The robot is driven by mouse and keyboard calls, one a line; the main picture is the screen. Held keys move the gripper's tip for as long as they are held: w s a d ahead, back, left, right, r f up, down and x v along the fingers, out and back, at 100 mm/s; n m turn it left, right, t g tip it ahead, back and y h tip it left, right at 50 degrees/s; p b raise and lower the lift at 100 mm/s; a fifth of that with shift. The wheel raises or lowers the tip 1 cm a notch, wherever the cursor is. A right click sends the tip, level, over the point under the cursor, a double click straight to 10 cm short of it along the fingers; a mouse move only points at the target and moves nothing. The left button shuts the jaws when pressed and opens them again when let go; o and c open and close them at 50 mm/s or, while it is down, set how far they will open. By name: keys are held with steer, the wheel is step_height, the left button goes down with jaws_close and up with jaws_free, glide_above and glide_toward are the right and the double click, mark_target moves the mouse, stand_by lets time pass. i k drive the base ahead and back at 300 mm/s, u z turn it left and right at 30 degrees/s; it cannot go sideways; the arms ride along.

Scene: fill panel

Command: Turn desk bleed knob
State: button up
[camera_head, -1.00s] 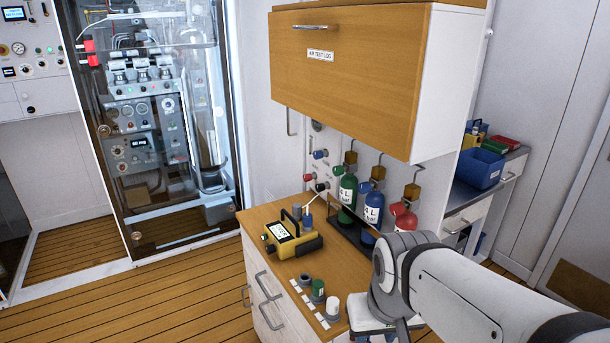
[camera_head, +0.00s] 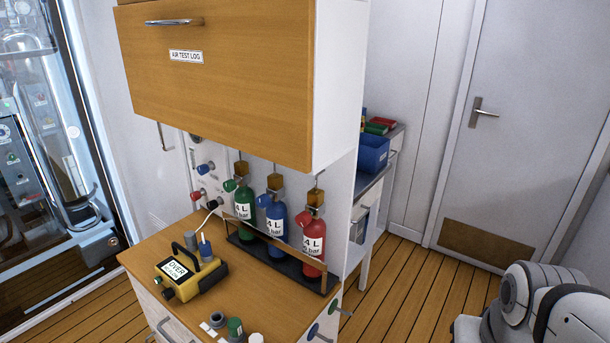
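Several small knobs or caps stand at the desk's front edge, among them a green one (camera_head: 235,327), a white one (camera_head: 256,338) and a dark one (camera_head: 217,319). A blue knob (camera_head: 205,168) and a red knob (camera_head: 198,195) sit on the white panel behind the desk. I cannot tell which one is the bleed knob. My arm shows at the lower right, apart from the desk; my gripper is out of view.
The wooden desk top (camera_head: 150,245) carries a yellow meter (camera_head: 190,273) and a rack holding green (camera_head: 245,212), blue (camera_head: 277,215) and red (camera_head: 313,240) bottles. A wooden cabinet (camera_head: 230,90) hangs above. Open floor (camera_head: 400,300) lies between the desk and the door (camera_head: 530,120).

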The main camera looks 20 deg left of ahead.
mark_target(196, 196)
steer(key=z, duration=1.5)
steer(key=k, duration=2.2)
steer(key=u, duration=2)
steer(key=i, duration=1.5)
